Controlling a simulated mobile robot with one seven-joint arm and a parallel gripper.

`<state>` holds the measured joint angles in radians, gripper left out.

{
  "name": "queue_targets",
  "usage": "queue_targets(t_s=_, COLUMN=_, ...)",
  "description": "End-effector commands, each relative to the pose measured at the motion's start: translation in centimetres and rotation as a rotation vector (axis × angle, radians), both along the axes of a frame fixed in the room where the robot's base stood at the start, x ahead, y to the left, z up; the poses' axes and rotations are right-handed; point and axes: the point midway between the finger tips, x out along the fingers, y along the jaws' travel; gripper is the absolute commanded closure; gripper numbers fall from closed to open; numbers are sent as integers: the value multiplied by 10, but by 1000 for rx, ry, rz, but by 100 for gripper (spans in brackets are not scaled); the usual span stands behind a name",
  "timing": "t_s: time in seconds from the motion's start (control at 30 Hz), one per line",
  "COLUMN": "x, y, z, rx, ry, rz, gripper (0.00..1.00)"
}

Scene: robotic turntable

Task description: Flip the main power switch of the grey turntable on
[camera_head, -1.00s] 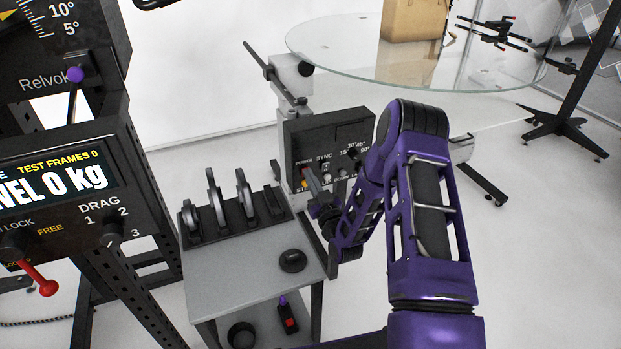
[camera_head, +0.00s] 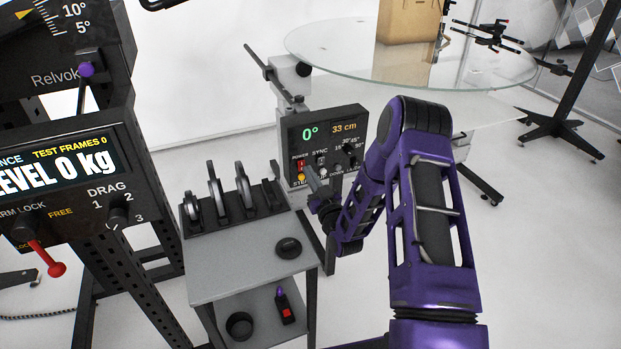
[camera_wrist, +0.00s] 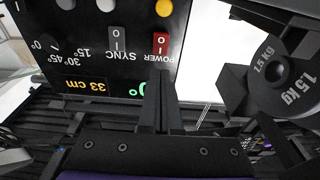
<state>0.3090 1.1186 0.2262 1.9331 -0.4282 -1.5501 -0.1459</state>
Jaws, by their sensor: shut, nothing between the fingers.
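The turntable has a round clear top (camera_head: 330,68) and a dark control panel (camera_head: 292,122). The panel's display is lit and reads 0° and 33 cm. The red POWER switch (camera_head: 301,165) is at the panel's left; it also shows upside down in the wrist view (camera_wrist: 160,44), beside the SYNC switch (camera_wrist: 116,39). My gripper (camera_head: 309,174) is in front of the panel, just below the POWER switch. In the wrist view my gripper (camera_wrist: 159,76) is shut and empty, its tips close to the switch; I cannot tell whether they touch it.
A grey cart (camera_head: 230,270) stands in front of the panel, with a rack of weight discs (camera_head: 217,197) and a black knob-like piece (camera_head: 288,247) on top. A 1.5 kg disc (camera_wrist: 283,72) is close beside my gripper. A cardboard box (camera_head: 405,20) stands on the clear top.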

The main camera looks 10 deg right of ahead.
Motion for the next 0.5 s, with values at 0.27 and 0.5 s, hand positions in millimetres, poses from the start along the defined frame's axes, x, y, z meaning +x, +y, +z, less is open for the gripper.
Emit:
queue_targets(t_s=0.27, x=-54, y=-11, z=13, rx=0, ry=3, rz=-1, gripper=100)
queue_targets(t_s=0.5, x=-87, y=-18, z=20, rx=0, ry=1, rz=1, gripper=100)
